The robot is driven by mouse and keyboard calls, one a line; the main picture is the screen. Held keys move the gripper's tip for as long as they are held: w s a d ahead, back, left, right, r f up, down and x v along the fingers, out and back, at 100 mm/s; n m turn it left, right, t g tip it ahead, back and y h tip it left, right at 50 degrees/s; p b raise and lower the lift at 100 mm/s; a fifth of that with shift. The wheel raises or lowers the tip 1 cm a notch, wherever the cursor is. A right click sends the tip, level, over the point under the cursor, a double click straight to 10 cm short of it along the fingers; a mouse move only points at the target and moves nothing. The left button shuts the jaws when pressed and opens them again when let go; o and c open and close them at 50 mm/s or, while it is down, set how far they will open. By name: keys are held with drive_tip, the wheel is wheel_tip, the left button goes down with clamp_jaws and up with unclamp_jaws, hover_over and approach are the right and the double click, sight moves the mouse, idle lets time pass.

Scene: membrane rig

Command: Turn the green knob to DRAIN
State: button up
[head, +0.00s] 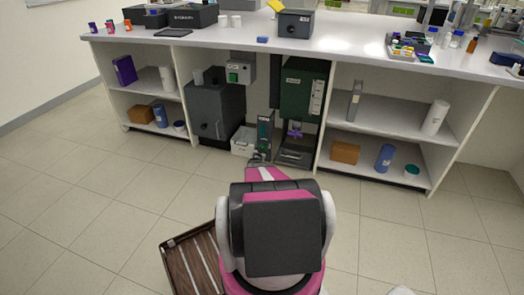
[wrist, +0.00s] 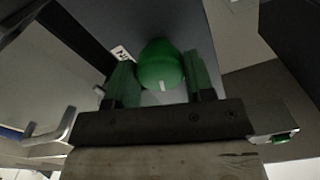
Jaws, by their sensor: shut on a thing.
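The green knob (wrist: 160,62) is in the middle of the wrist view, round, with a short white mark on its near edge. My gripper (wrist: 161,84) has one finger on each side of the knob and is shut on it. A small white label with dark letters (wrist: 122,54) is just left of the knob, partly hidden and too small to read. In the head view my arm reaches low under the bench, and my gripper (head: 262,152) is by a narrow upright unit (head: 264,128). The knob cannot be made out there.
A dark green unit (head: 303,90) stands right of my gripper, with a purple part below it. A grey cabinet (head: 214,112) and a white bin (head: 243,142) are to the left. Open shelves flank the bay. A brown tray (head: 176,268) lies on the floor beside my base.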

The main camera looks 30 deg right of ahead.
idle(0.3)
drive_tip(key=shift+m, duration=1.8)
drive_tip(key=m, duration=0.3)
drive_tip(key=shift+s+m, duration=0.1)
drive_tip(key=shift+m, duration=0.2)
drive_tip(key=shift+m, duration=1.7)
